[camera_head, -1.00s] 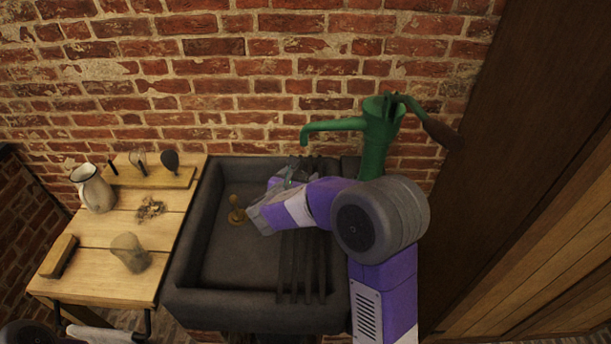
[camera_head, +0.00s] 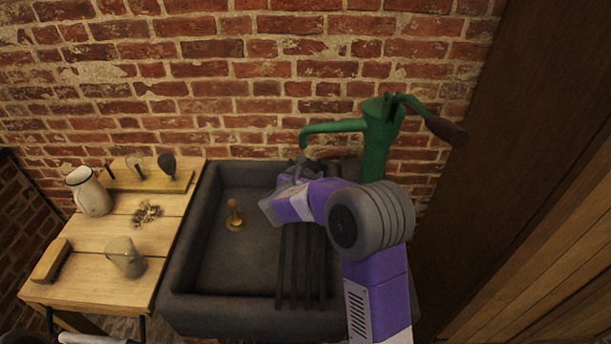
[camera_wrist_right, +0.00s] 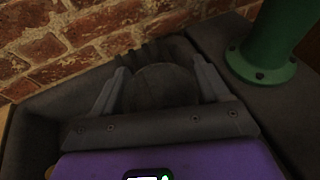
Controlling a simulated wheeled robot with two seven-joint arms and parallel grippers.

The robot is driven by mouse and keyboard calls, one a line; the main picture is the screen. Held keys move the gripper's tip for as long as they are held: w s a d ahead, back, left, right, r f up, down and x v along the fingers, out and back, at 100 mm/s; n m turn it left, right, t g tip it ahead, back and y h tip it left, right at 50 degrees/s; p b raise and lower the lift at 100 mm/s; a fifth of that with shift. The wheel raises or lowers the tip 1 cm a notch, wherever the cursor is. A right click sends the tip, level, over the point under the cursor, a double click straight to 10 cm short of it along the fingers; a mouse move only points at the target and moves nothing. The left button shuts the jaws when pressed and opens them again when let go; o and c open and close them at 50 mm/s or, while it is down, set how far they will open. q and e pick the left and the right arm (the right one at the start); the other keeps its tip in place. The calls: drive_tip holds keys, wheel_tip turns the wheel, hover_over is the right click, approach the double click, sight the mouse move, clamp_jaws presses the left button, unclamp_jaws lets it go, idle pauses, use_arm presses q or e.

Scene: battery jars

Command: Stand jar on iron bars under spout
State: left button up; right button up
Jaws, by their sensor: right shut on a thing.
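My right gripper (camera_head: 300,172) is over the back part of the sink, just below the mouth of the green pump's spout (camera_head: 335,127). In the right wrist view its two fingers (camera_wrist_right: 161,88) are shut around the sides of a round, dark-looking, see-through jar (camera_wrist_right: 163,90). In the head view the gripper and wrist mostly hide this jar. I cannot tell whether its base touches the iron bars (camera_head: 302,270), which run front to back across the sink's right part. My left gripper is not in view.
The dark sink (camera_head: 185,275) has a brass plug (camera_head: 235,216) in its open left part. The wooden table (camera_head: 95,290) at left holds another glass jar (camera_head: 124,258), a white jug (camera_head: 88,190), a brush (camera_head: 50,261) and a rack (camera_head: 140,180). The brick wall is close behind.

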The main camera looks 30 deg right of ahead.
drive_tip(key=shift+f, duration=0.2)
drive_tip(key=o, duration=1.1)
drive_tip(key=shift+r, duration=0.1)
drive_tip(key=shift+o, duration=0.2)
drive_tip(key=shift+r, duration=0.25)
drive_tip(key=p+v, duration=0.2)
drive_tip(key=v, duration=1)
drive_tip(key=shift+f, duration=0.1)
